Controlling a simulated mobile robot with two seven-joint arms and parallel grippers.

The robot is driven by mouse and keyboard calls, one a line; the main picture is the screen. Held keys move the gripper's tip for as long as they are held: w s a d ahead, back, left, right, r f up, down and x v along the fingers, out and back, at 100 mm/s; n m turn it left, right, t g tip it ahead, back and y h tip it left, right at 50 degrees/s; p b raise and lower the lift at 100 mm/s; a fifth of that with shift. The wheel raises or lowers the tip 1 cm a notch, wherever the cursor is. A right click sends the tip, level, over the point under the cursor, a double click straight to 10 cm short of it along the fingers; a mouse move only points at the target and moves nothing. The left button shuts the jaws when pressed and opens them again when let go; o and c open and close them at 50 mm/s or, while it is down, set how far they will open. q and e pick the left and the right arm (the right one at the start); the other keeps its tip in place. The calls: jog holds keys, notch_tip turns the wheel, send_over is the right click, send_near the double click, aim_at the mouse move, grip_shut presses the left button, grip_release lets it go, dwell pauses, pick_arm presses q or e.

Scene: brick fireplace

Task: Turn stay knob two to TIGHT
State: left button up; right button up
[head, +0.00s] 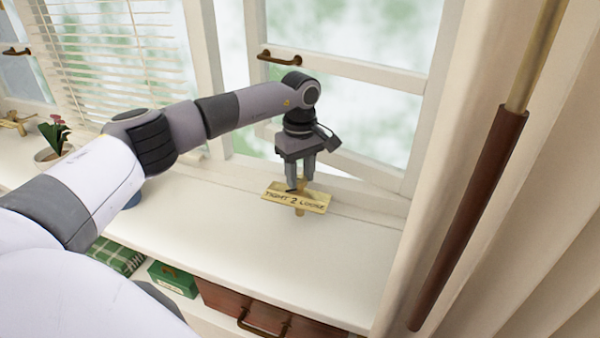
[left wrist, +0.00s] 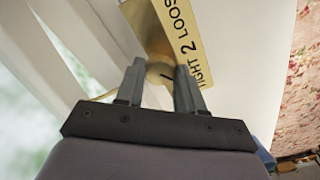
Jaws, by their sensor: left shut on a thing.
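A brass plate (head: 313,199) reading "TIGHT 2 LOOSE" sits on the white sill under the window, with TIGHT at its left end. It also shows in the left wrist view (left wrist: 180,32). My left gripper (head: 300,184) points down at the plate's back edge. In the left wrist view its two fingers (left wrist: 159,72) are closed around a round brass knob (left wrist: 158,72), the stay knob beside the number 2. A short dark line marks the knob's top, slanting towards the lettering. The fingers partly hide the knob and the plate's TIGHT end.
The window sash (head: 345,67) with a brass handle stands just behind my gripper. A curtain and a brown-sleeved pole (head: 470,220) are at the right. A potted plant (head: 54,138) stands far left. The sill (head: 235,220) in front of the plate is clear.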

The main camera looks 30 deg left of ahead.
aim_at(300, 179)
pick_arm(q)
jog(key=shift+m, duration=0.4)
jog(key=o, duration=1)
jog(key=shift+o, duration=0.2)
jog(key=shift+r, duration=0.15)
notch_tip(300, 179, up, 7)
jog(key=shift+b, duration=0.3)
